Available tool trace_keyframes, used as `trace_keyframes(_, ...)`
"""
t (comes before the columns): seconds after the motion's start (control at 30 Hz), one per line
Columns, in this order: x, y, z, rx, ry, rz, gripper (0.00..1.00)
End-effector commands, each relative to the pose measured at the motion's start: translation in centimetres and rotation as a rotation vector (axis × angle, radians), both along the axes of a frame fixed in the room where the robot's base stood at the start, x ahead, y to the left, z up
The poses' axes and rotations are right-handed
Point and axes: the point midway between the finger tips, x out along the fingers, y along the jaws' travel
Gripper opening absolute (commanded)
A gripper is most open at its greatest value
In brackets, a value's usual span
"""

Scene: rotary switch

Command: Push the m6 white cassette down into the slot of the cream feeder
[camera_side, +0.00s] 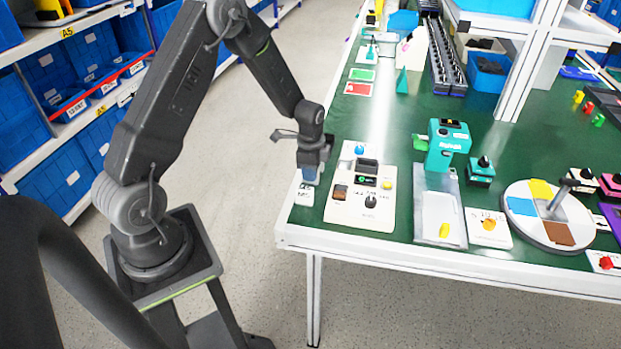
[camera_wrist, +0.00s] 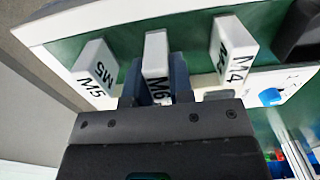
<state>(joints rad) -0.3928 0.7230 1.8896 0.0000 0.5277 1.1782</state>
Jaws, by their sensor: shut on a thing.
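The white m6 cassette (camera_wrist: 157,52) stands between my gripper's fingers in the wrist view, its M6 label facing me and partly hidden by the gripper body. My gripper (camera_wrist: 156,82) is shut on it. In the side view my gripper (camera_side: 311,172) points down at the left front corner of the green table, and the m6 cassette cannot be made out there. A cream panel (camera_side: 340,214) with a blue button, a black knob and dark inserts lies just right of my gripper. I cannot tell whether this is the cream feeder, and no empty slot shows clearly.
In the wrist view, the white M5 cassette (camera_wrist: 97,70) stands left of m6 and the M4 cassette (camera_wrist: 232,48) right, both close to the fingers. Right of the panel are a grey tray (camera_side: 438,205), a teal machine (camera_side: 447,140) and a coloured turntable (camera_side: 540,237).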

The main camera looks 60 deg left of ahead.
Motion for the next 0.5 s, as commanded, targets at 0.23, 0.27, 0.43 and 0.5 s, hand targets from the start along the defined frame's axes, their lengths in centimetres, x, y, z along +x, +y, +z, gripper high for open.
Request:
trace_keyframes(0.23, 0.0, 0.0, 2.0, 0.001, -0.002, 0.0, 0.0)
trace_keyframes(0.27, 0.0, 0.0, 2.3, 0.001, -0.001, 0.0, 0.0)
trace_keyframes(0.43, 0.0, 0.0, 3.5, 0.001, -0.001, 0.0, 0.0)
trace_keyframes(0.5, 0.0, 0.0, 3.8, 0.0, 0.0, 0.0, 0.0)
